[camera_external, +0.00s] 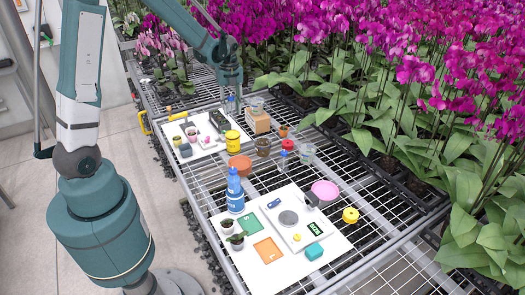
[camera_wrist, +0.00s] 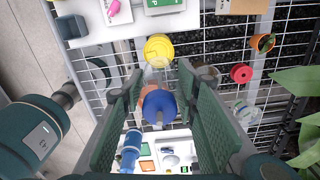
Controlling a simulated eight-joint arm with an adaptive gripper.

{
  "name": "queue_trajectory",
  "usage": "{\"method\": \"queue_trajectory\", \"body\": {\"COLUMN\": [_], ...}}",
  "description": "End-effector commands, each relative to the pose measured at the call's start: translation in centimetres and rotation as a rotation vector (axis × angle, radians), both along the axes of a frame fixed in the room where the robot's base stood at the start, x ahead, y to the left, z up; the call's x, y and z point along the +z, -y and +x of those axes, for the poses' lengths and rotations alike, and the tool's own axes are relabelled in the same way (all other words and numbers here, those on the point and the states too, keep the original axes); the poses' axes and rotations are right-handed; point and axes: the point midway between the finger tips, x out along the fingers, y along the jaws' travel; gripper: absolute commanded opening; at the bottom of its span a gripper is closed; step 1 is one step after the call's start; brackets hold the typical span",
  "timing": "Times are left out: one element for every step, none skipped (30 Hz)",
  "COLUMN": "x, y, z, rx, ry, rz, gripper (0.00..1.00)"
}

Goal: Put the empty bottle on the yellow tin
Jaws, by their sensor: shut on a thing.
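The yellow tin (camera_external: 232,141) stands upright at the right edge of the far white board, below the bottle in the outside view. In the wrist view the tin (camera_wrist: 158,48) is above the bottle, apart from it. The bottle's lower part is hard to make out.
A terracotta bowl (camera_external: 239,165) and a blue bottle (camera_external: 236,192) stand nearer the front. The near white board (camera_external: 262,277) holds several small items.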

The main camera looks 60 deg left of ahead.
Motion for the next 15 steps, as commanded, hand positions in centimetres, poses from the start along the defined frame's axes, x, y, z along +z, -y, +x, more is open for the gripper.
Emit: {"method": "queue_trajectory", "body": {"x": [0.18,0.21,0.23,0.24,0.24,0.24,0.23,0.23,0.22,0.22,0.22,0.22,0.22,0.21,0.17], "y": [-0.38,-0.53,-0.66,-0.72,-0.76,-0.79,-0.8,-0.79,-0.78,-0.77,-0.76,-0.76,-0.76,-0.75,-0.75], "z": [-0.14,-0.19,-0.25,-0.27,-0.28,-0.3,-0.3,-0.29,-0.29,-0.28,-0.28,-0.28,-0.28,-0.28,-0.28], "rx": [0.0,-0.001,-0.001,-0.002,-0.002,-0.002,-0.002,-0.002,-0.003,-0.003,-0.003,-0.003,-0.003,-0.003,-0.003], "ry": [0.0,0.0,0.0,0.0,0.0,0.0,0.0,0.0,0.0,0.0,0.0,0.0,0.0,0.0,0.0], "rz": [0.0,0.0,0.0,0.0,0.0,0.0,0.0,0.0,0.0,0.0,0.0,0.0,0.0,0.0,0.0], "gripper": [0.21,0.21,0.21,0.21,0.21,0.21,0.21,0.21,0.21,0.21,0.21,0.21,0.21,0.21,0.21]}}
